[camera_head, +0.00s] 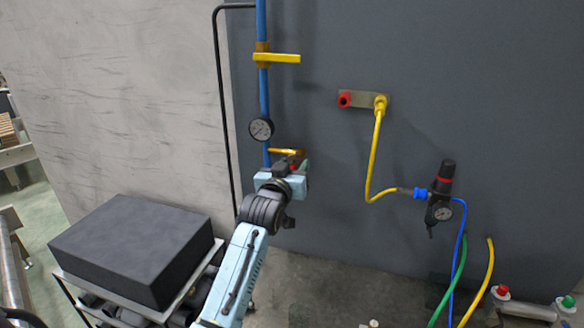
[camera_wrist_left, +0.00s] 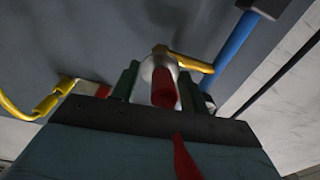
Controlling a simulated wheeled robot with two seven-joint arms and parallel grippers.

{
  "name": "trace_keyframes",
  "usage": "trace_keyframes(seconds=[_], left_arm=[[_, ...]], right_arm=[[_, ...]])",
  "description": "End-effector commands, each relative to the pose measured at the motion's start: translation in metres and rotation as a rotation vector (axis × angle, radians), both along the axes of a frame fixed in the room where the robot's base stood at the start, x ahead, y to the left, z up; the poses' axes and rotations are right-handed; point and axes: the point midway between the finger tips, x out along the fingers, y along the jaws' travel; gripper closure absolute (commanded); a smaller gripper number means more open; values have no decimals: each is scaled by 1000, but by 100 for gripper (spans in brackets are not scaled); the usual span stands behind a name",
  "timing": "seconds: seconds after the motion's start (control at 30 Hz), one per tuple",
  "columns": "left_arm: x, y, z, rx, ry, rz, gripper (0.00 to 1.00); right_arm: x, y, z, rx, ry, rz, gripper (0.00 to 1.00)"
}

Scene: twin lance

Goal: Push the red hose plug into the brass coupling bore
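The brass coupling (camera_head: 287,151) sticks out to the right from the blue pipe in the head view. In the left wrist view its yellow-brass body (camera_wrist_left: 193,64) is just beyond the fingers. My left gripper (camera_head: 297,164) is right below and in front of it. In the wrist view, its dark green fingers (camera_wrist_left: 158,88) stand on both sides of the red hose plug (camera_wrist_left: 163,90) and appear shut on it. A pale round collar sits at the plug's far end, close to the brass. The bore is hidden, so I cannot tell if the plug is in it. My right gripper is not in view.
A pressure gauge (camera_head: 261,129) and a yellow valve handle (camera_head: 277,58) are on the blue pipe (camera_head: 263,90) above. A yellow hose (camera_head: 371,165) hangs from a wall plate to the right. A black box (camera_head: 135,250) stands on a cart at lower left.

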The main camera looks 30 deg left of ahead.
Motion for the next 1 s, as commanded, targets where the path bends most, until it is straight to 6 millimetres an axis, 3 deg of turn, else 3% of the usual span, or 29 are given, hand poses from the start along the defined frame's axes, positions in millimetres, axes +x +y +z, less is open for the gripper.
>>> trace_keyframes(seconds=[0.33, 0.8, 1.0], left_arm=[[-13, -3, -2, 0, 1, 0, 56], [-97, -24, -5, -1, 2, -1, 56], [-121, -30, -4, 0, 2, 0, 56]], right_arm=[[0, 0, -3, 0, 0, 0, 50], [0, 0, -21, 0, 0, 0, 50], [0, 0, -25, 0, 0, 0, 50]])
